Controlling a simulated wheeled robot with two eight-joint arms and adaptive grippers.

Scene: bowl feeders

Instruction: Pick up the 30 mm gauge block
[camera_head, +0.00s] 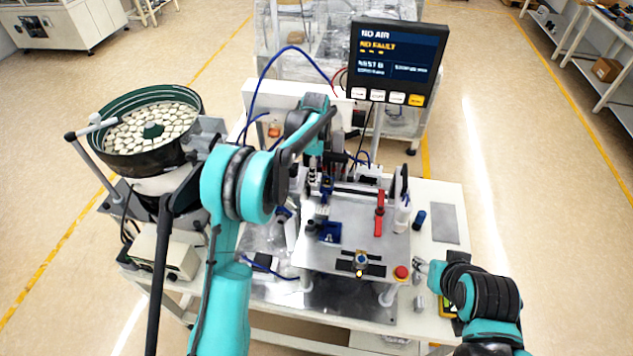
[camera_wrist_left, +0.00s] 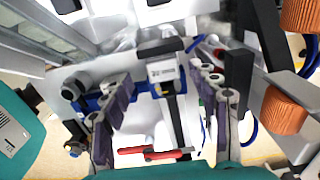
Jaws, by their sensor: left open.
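A small pale metal block (camera_wrist_left: 162,71) with dark marking on its face shows in the left wrist view and looks like the gauge block. Its size marking is too small to read. My left gripper (camera_wrist_left: 160,84) is open, with one finger to each side of the block in this view; I see no contact. In the head view my left gripper (camera_head: 318,180) points down over the fixture plate (camera_head: 345,256), and my arm partly hides that area. I cannot make out the block there. My right gripper (camera_head: 425,270) is low at the table's right front; its jaw state is unclear.
A red lever (camera_head: 380,212), a white bottle (camera_head: 402,216) and a red button (camera_head: 401,272) are on the right of the fixture. A bowl feeder (camera_head: 150,160) stands left. A monitor (camera_head: 397,60) rises behind. A grey pad (camera_head: 445,224) lies at the right.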

